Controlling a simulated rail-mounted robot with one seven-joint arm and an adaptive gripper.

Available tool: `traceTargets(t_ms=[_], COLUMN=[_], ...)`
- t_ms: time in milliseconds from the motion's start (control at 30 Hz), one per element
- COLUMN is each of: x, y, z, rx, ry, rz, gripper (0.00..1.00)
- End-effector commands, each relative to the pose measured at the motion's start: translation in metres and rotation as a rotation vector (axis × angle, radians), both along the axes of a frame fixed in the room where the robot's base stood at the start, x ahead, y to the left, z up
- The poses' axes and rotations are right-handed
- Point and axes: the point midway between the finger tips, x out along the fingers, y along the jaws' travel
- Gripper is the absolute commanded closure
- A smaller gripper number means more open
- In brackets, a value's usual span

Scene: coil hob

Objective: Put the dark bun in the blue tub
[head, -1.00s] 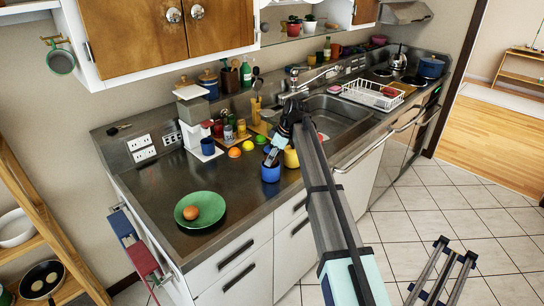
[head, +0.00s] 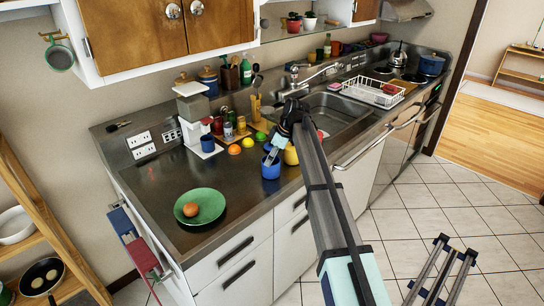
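A blue tub (head: 271,171) stands on the counter near its front edge, in the middle of the head view. My gripper (head: 269,158) is at the tub's rim, pointing down, with its fingertips over or just inside the opening. The fingers are too small and partly hidden to show whether they are open or shut, or whether they hold anything. A round brown bun (head: 191,209) lies on a green plate (head: 207,216) at the left front of the counter, apart from my gripper. I see no other bun clearly; the inside of the tub is hidden.
Behind the tub are a lemon-yellow fruit (head: 248,142), an orange (head: 234,149) and a green fruit (head: 260,137). A yellow cup (head: 291,156) stands right beside my arm. A white coffee machine (head: 192,118) with a blue mug (head: 207,144) is at the back left. The counter around the plate is clear.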

Motion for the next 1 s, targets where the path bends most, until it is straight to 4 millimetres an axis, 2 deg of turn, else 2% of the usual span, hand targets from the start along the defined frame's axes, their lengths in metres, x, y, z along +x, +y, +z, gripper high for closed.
traceTargets(t_ms=[233, 433, 800, 1000], x=[0.000, 0.000, -0.006, -0.008], y=[0.000, -0.003, -0.030, -0.041], z=[0.004, 0.021, 0.088, 0.114], rx=[0.001, 0.002, 0.002, 0.002], ry=[-0.001, -0.002, -0.003, -0.002], rz=[0.000, -0.001, -0.001, -0.001], gripper=[0.23, 0.23, 0.23, 0.23])
